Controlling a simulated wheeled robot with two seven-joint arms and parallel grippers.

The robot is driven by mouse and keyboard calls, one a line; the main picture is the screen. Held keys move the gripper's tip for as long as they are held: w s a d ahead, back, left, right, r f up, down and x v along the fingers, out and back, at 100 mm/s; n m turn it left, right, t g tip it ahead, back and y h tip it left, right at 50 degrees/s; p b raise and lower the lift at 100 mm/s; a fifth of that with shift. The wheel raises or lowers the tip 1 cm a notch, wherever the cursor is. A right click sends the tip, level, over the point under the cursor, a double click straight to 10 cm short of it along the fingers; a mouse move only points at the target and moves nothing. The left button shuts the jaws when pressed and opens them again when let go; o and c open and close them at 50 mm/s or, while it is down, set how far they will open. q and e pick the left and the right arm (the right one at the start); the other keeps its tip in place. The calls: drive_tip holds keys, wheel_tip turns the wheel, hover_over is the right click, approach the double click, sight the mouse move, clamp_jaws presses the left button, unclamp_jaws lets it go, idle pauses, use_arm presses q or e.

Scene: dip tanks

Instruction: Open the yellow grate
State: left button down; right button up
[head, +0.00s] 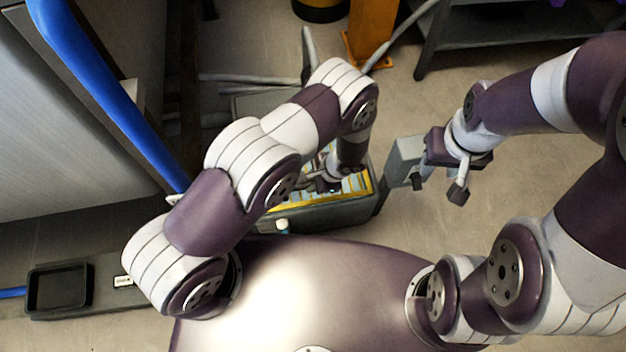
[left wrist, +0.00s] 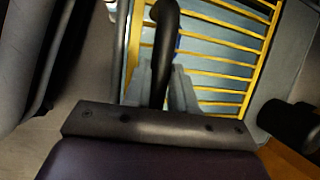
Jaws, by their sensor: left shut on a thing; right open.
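The yellow grate (head: 361,184) lies over a grey tank (head: 328,213) in the middle of the head view, partly hidden by my left arm. In the left wrist view, its yellow bars (left wrist: 222,60) cross the upper right, with grey-blue surface between them. My left gripper (head: 322,183) is low at the grate. In the left wrist view, its grey fingers (left wrist: 165,92) are shut on a dark curved bar (left wrist: 166,40), which looks like a handle. Where the bar joins the grate is not clear. My right gripper (head: 440,183) is open and empty, right of the tank.
A grey box-like part (head: 404,160) stands between the tank and my right gripper. A blue rail (head: 110,95) runs along the left. A black tray (head: 58,287) lies at lower left. An orange post (head: 370,32) and a dark rack (head: 480,42) stand behind. Floor at right is clear.

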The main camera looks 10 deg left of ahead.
use_arm(q)
drive_tip(key=w+a+r+p, duration=0.3)
drive_tip(key=w+r+p, duration=0.4)
drive_tip(key=r, duration=0.5)
drive_tip(key=shift+w+r, duration=0.4)
drive_tip(key=shift+w, duration=0.75)
drive_tip(key=c, duration=1.2)
unclamp_jaws()
drive_tip(key=shift+o, duration=1.4)
drive_tip(key=shift+w+f, duration=0.1)
drive_tip(key=shift+f, duration=0.05)
